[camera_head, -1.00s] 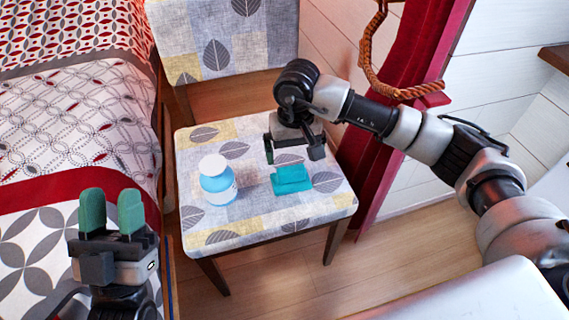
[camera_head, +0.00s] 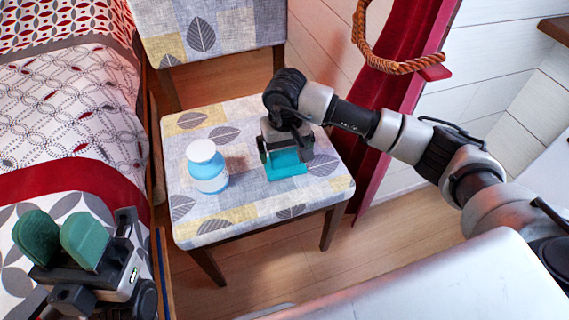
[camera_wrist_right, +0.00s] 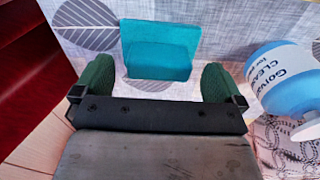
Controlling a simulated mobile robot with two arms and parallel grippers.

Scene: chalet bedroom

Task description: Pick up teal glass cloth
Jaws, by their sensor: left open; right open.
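The teal glass cloth (camera_head: 287,165) lies folded on the chair seat, partly hidden by my right gripper in the head view. In the right wrist view the cloth (camera_wrist_right: 158,55) sits ahead of and between the green fingertips. My right gripper (camera_head: 284,152) is open over the cloth, pointing down. It also shows in the right wrist view (camera_wrist_right: 157,82), with a finger on each side and nothing held. My left gripper (camera_head: 62,240) is open and empty, at the lower left above the bed.
A blue bottle with a white cap (camera_head: 208,165) stands on the patterned chair seat (camera_head: 215,226) left of the cloth; the wrist view shows it (camera_wrist_right: 285,80) close beside one finger. The bed (camera_head: 75,120) is at left, a red curtain (camera_head: 395,110) behind the chair's right side.

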